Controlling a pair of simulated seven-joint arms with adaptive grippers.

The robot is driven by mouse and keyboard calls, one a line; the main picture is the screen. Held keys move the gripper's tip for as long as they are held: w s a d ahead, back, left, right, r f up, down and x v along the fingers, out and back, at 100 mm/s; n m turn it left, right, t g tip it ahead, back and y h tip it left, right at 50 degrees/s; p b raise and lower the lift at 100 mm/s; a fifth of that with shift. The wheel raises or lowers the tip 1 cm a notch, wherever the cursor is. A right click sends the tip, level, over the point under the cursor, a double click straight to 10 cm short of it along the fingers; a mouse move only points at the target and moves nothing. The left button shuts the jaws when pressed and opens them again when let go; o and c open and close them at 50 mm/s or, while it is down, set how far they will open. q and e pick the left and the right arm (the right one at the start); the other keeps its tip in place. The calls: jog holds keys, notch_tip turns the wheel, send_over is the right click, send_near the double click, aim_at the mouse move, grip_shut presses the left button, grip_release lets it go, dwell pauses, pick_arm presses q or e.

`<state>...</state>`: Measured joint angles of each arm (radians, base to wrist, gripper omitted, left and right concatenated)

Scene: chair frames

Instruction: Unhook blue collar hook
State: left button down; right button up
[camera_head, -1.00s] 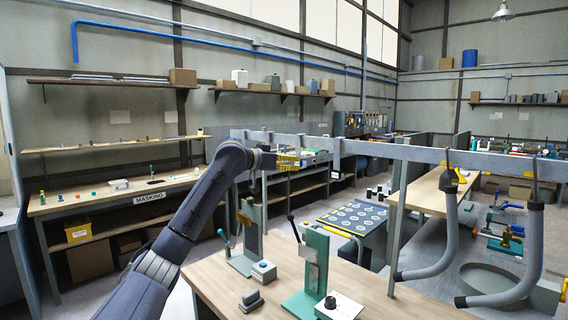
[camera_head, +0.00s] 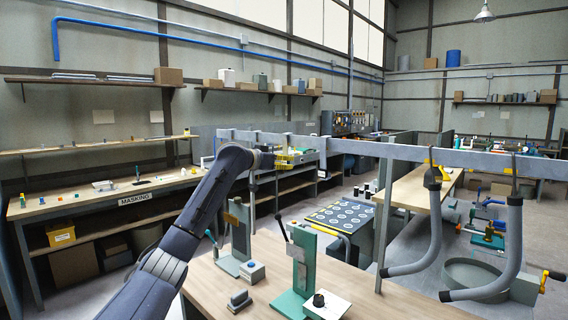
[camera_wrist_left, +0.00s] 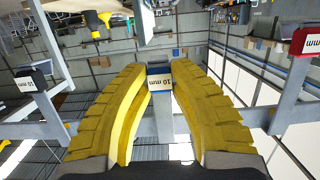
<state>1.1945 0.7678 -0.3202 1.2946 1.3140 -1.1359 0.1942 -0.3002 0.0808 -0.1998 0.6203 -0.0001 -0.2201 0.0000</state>
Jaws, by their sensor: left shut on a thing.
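My left gripper (camera_head: 284,159) reaches to the long grey overhead rail (camera_head: 375,149) in the head view, its yellow fingers beside the rail. The rest of this hook is mostly hidden behind the fingers. A red-collared hook block (camera_wrist_left: 290,42) is at the right and a black-collared one (camera_wrist_left: 30,85) at the left, both apart from the fingers. My right gripper is out of view.
Two bent grey tubes (camera_head: 433,235) hang from hooks at the rail's right end. Below stands a wooden bench with green lever fixtures (camera_head: 304,262) and small blocks. A masking bench (camera_head: 95,200) is at the left.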

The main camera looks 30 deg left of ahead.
pick_arm(q)
jog(key=shift+r, duration=1.15)
dwell(0.9)
jog(key=shift+s, duration=0.15)
jog(key=shift+f+v, duration=0.2)
jog(key=shift+v, duration=1)
jog(key=shift+s+a, duration=0.1)
jog(key=shift+s, duration=0.2)
jog(key=v, duration=0.5)
dwell(0.6)
jog(key=shift+r, duration=0.1)
dwell(0.5)
